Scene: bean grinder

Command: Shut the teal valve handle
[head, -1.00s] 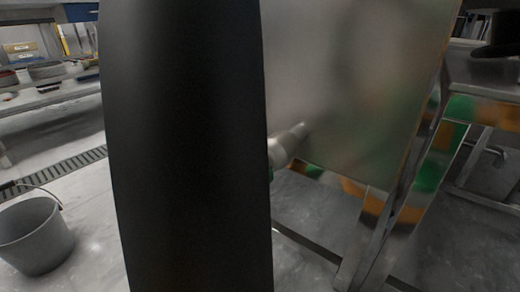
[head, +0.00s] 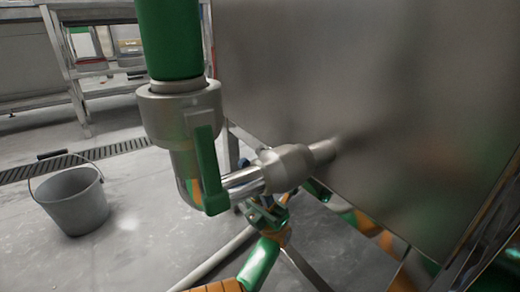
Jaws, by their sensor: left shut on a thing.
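The teal valve handle (head: 208,172), dark green in this light, hangs as a flat lever beside a grey elbow fitting (head: 181,115) on a steel pipe. The pipe runs right through a thick collar (head: 286,167) into the side of a metal box. My left gripper (head: 258,208) is just below the pipe, at the right of the handle's lower end. It is shut on the handle, but its fingertips are small and partly hidden, so the exact contact is unclear. My green and orange left arm comes up from the bottom edge. My right gripper is not in view.
A large metal box (head: 350,85) fills the right side. A thick green upright pipe (head: 168,40) rises above the fitting. A grey bucket (head: 76,205) stands on the floor at left, near a drain grate (head: 115,149). The floor between bucket and pipe is clear.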

